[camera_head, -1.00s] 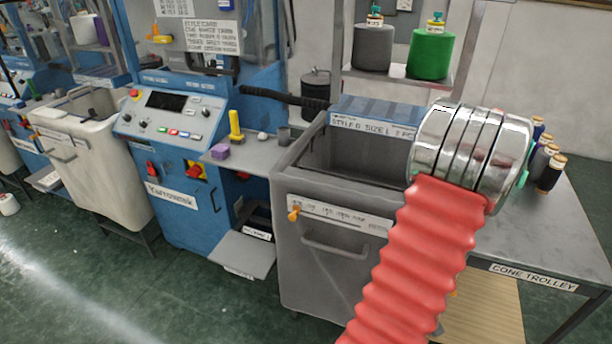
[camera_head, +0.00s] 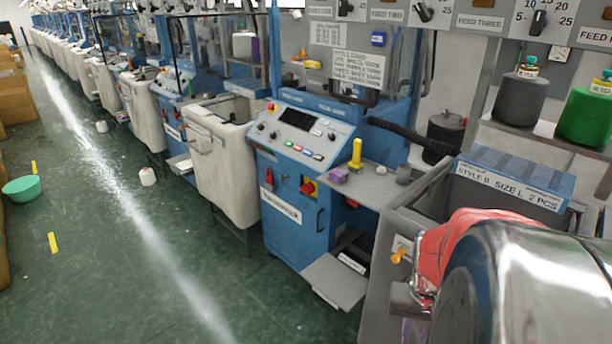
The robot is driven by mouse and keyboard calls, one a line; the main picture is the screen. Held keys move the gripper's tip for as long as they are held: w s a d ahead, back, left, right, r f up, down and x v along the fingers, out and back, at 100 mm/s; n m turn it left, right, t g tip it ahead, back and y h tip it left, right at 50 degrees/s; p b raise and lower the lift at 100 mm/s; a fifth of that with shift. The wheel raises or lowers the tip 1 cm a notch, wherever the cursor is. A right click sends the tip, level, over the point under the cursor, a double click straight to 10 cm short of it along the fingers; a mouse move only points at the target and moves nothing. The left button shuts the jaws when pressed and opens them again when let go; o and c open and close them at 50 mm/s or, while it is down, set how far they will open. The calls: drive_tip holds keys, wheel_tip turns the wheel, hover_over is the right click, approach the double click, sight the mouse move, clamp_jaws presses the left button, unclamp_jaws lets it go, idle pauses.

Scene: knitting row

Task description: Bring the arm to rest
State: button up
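My arm fills the lower right of the head view, close to the camera. My gripper's fingers cannot be made out; the end of the arm is hidden or outside the picture.
A blue knitting machine (camera_head: 285,225) with a control panel stands left of the bin. Grey (camera_head: 520,97) and green (camera_head: 588,115) cones stand on a shelf. The green floor aisle at left is mostly open, with a teal bowl (camera_head: 22,188).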

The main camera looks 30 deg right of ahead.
drive_tip(key=w+a+r+n+t, duration=0.3)
drive_tip(key=a+r, duration=0.5)
drive_tip(key=a, duration=0.4)
drive_tip(key=w+a+r+n+t, duration=0.2)
drive_tip(key=w+a+r+n, duration=0.2)
drive_tip(key=a+r, duration=0.4)
drive_tip(key=a+n, duration=0.1)
drive_tip(key=a, duration=0.3)
drive_tip(key=shift+w+a+n+t+y, duration=0.25)
drive_tip(key=shift+w+n+t+y, duration=0.05)
drive_tip(key=shift+w+t+y, duration=0.1)
